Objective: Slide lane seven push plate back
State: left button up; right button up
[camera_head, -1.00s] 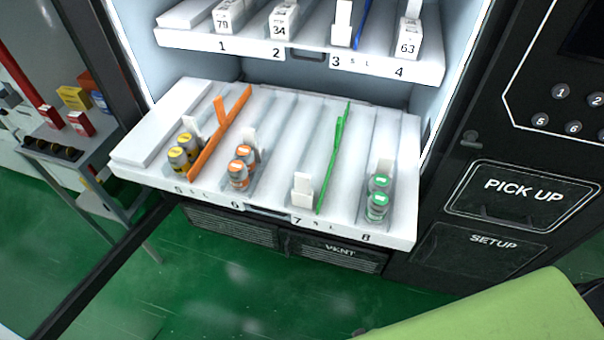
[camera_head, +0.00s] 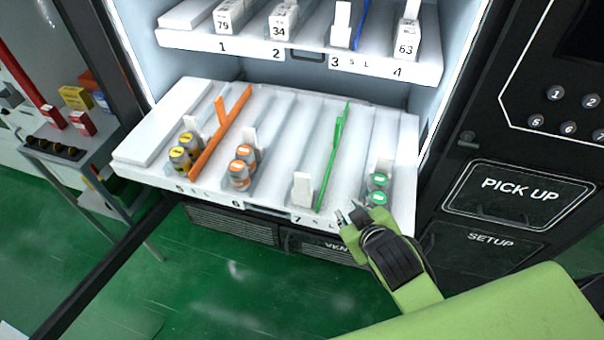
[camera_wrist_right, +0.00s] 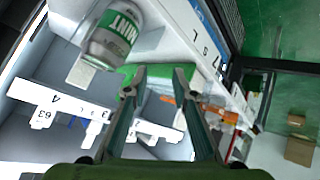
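The lane seven push plate (camera_head: 303,189) is a small white upright plate at the front of lane seven on the lower shelf (camera_head: 145,178). A green divider (camera_head: 331,160) runs along its right side. My right gripper (camera_head: 349,211) is open and empty at the shelf's front edge, right of the plate and divider and apart from the plate. In the right wrist view my gripper's fingers (camera_wrist_right: 161,76) are spread, with the green divider (camera_wrist_right: 130,82) behind them. I cannot make out the lane seven plate for certain there. My left gripper is out of view.
Green-lidded cans (camera_head: 378,188) stand in lane eight close to my right gripper; a mint can (camera_wrist_right: 108,42) shows in the wrist view. Orange-lidded cans (camera_head: 242,168) and an orange divider (camera_head: 222,130) are further left. The upper shelf (camera_head: 300,48) hangs above and behind.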

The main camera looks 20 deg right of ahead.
jog(key=w+a+r+n+t+y, duration=0.2)
jog(key=w+r+n+t, duration=0.15)
jog(key=r, duration=0.55)
jog(key=w+a+r+n+t+y, duration=0.1)
jog(key=w+a+r+n+t, duration=0.25)
jog(key=r, duration=0.55)
jog(key=w+a+r+n+t+y, duration=0.2)
jog(key=w+r+t, duration=0.25)
jog(key=r, duration=0.55)
jog(key=s+a+r+n+g+y, duration=0.2)
jog(key=a+r+n+y, duration=0.5)
jog(key=n+y, duration=0.25)
jog(key=s+a+n+g+y, duration=0.6)
jog(key=a+n+g, duration=0.4)
jog(key=n, duration=0.6)
jog(key=n+g+h, duration=0.7)
jog(key=n+h, duration=0.2)
jog(key=h, duration=0.7)
send_near(303, 175)
jog(key=shift+y, duration=0.25)
jog(key=p+x, duration=0.4)
jog(key=x, duration=0.5)
jog(key=shift+d+f, duration=0.15)
jog(key=shift+w+a+f+n, duration=0.2)
jog(key=shift+f+n, duration=0.05)
jog(key=shift+f, duration=0.4)
